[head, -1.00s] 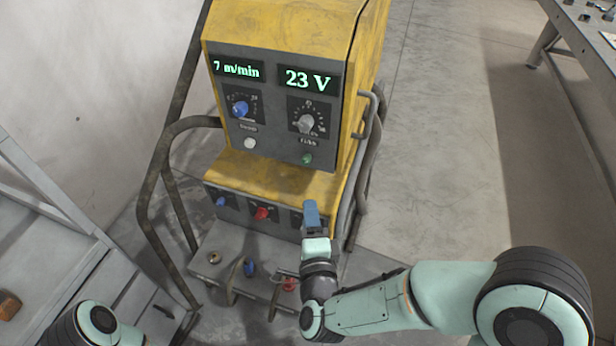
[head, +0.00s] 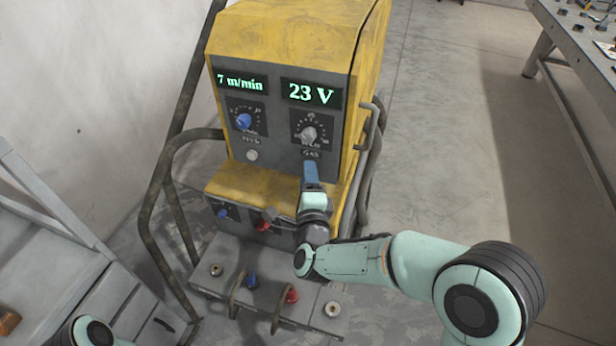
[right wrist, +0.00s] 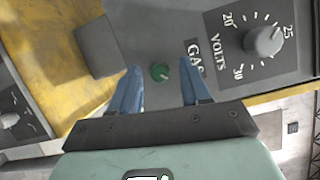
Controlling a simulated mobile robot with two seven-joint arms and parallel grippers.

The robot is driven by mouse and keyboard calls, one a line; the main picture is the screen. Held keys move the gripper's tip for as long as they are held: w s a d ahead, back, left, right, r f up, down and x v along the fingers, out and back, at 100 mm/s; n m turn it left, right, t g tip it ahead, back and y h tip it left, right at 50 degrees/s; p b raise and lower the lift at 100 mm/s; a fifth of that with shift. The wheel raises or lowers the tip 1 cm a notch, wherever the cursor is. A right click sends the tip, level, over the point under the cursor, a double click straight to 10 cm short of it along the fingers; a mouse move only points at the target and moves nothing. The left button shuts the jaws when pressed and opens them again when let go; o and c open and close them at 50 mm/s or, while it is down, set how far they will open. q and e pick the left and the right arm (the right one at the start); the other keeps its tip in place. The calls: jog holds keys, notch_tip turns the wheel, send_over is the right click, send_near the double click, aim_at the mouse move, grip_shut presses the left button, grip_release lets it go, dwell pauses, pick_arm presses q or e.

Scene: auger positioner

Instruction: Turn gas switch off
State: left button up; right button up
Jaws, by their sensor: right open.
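The gas switch is a small round green knob (right wrist: 160,72) beside the GAS label in the right wrist view. My right gripper (right wrist: 159,67) is open, with its blue fingers either side of the knob in that view. I cannot tell whether they touch it. In the head view my right gripper (head: 310,167) is at the lower right of the machine's upper panel and hides the switch. The yellow welding machine (head: 285,35) shows 7 m/min and 23 V. My left gripper is out of view; only part of its arm shows at lower left.
A grey volts knob (head: 308,134), also in the right wrist view (right wrist: 263,41), is close to the gas switch. A blue knob (head: 244,121) and a white button (head: 252,155) are to the left. A bent handle (head: 371,125) and hoses flank the machine's right side.

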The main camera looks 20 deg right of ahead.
jog(key=shift+w, duration=0.15)
grip_shut()
